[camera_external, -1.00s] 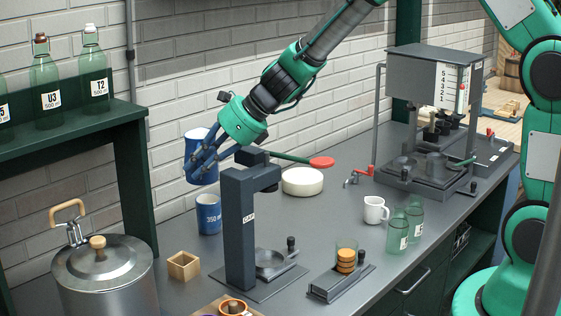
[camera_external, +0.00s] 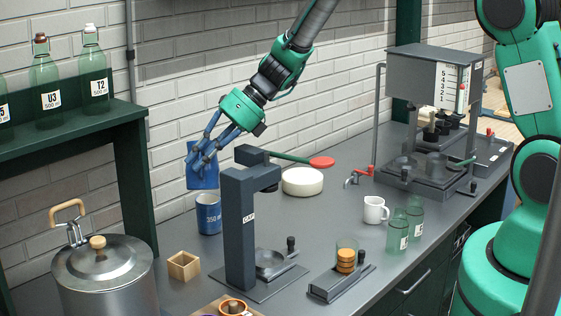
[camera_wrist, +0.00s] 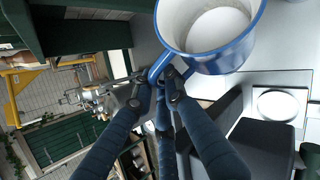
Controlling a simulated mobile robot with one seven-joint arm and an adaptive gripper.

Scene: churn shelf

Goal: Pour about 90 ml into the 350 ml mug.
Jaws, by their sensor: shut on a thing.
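A blue mug marked 350 ml (camera_external: 208,216) stands upright on the counter, left of the dark stand. My gripper (camera_external: 203,152) is shut on a second blue vessel (camera_external: 204,176), held in the air just above and slightly left of that mug. In the wrist view my gripper's fingers (camera_wrist: 162,76) close at the blue handle of the held vessel (camera_wrist: 222,58). Its inside is white; I cannot tell how much liquid is in it. No stream shows between the two.
A dark stand (camera_external: 238,230) is close right of the mug. A wooden box (camera_external: 184,266) and a metal churn (camera_external: 103,280) are in front left. A white round dish (camera_external: 302,181), a white mug (camera_external: 375,210) and green glasses (camera_external: 398,232) stand to the right. A bottle shelf (camera_external: 70,140) is at left.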

